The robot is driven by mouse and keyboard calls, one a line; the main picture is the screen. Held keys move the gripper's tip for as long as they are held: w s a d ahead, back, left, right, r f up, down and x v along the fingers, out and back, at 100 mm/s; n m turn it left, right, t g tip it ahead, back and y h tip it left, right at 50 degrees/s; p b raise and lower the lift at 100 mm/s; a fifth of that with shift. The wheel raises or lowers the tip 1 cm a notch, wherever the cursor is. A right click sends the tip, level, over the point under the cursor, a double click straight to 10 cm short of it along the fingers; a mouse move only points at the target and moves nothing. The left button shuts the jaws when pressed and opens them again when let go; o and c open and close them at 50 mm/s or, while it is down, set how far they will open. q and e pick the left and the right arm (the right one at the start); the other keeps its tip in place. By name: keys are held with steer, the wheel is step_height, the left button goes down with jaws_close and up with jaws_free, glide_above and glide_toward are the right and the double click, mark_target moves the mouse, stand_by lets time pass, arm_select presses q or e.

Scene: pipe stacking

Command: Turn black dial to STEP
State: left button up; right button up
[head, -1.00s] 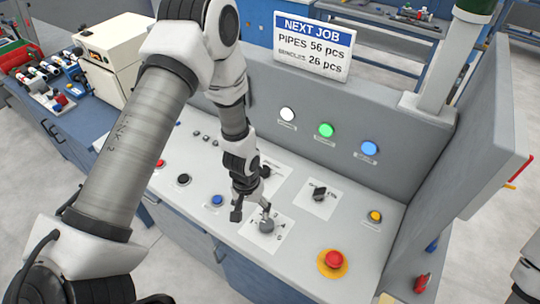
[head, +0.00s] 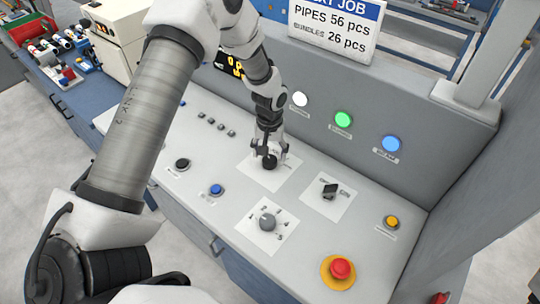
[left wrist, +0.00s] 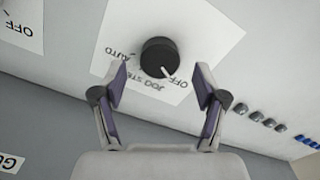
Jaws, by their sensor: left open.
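The black dial (head: 269,162) sits on a white label plate on the sloped grey panel. In the left wrist view the dial (left wrist: 158,57) is round, and its white pointer mark points toward OFF. The labels AUTO, STEP, JOG and OFF are around its edge, upside down in this view. My left gripper (head: 268,148) is directly over the dial in the head view. In the left wrist view the left gripper (left wrist: 160,74) is open, with one finger on each side of the dial's near edge; I see no contact. My right gripper is not in view.
A grey dial (head: 267,222) and a black switch (head: 329,190) sit on nearby plates. A red emergency button (head: 341,268), a yellow button (head: 391,222) and a blue button (head: 216,190) stand up from the panel. The upright back panel with lit lamps (head: 343,119) is close behind.

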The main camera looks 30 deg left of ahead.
mark_target(270, 161)
arm_select(q)
step_height(270, 161, down, 2)
steer(key=shift+f, duration=0.25)
steer(key=c, duration=1.1)
steer(key=shift+m, duration=0.4)
steer(key=shift+c, duration=0.2)
steer(key=m, duration=0.2)
steer(key=shift+m+b, duration=0.3)
steer(key=shift+b, duration=0.05)
steer(key=m+b, duration=0.1)
steer(key=m, duration=0.3)
steer(key=shift+m, duration=0.3)
steer(key=m, duration=0.4)
steer(key=shift+m+b, duration=0.3)
steer(key=shift+b, duration=0.05)
steer(key=shift+m, duration=1.6)
